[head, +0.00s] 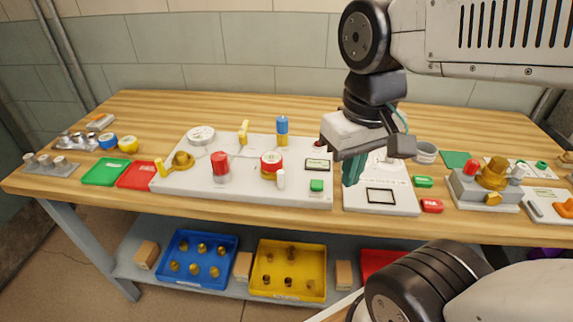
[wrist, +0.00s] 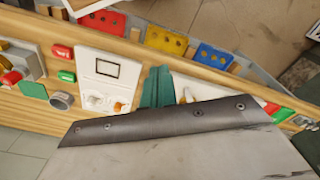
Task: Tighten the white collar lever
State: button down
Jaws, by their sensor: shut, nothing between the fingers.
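A small white lever (head: 281,179) stands upright beside a red-topped collar (head: 270,164) on the large white panel (head: 190,186). Another white lever (head: 517,174) is beside a brass collar (head: 494,172) on a grey block at the right. I cannot tell which is the task's lever. My gripper (head: 352,170) has teal fingers pointing down, shut and empty, above the gap between the large panel and a smaller white plate (head: 405,198). It is right of the first lever and left of the second. In the wrist view the teal fingers (wrist: 156,88) hide part of the panel.
Blue (head: 200,232) and yellow bins are on the shelf below. The table's front strip is clear.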

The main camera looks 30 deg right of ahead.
aim_at(279, 177)
jog(key=w+d+m+y, duration=0.1)
jog(key=w+d+m, duration=0.1)
jog(key=w+m, duration=0.4)
jog(key=w+d+f+m+g+y, duration=0.1)
jog(key=w+d+m, duration=0.2)
jog(key=w+m, duration=0.4)
jog(key=w, duration=0.8)
jog(key=shift+w+f+g+y, duration=0.2)
jog(key=shift+f+g+y, duration=0.1)
jog(key=shift+a+f, duration=0.1)
jog(key=x, duration=1)
jog(key=shift+s+a, duration=0.4)
jog(key=shift+a, duration=0.3)
jog(key=shift+s+a, duration=0.2)
jog(key=shift+a, duration=0.4)
jog(key=shift+s+a, duration=0.2)
jog(key=shift+a, duration=0.35)
jog(key=shift+m, duration=0.3)
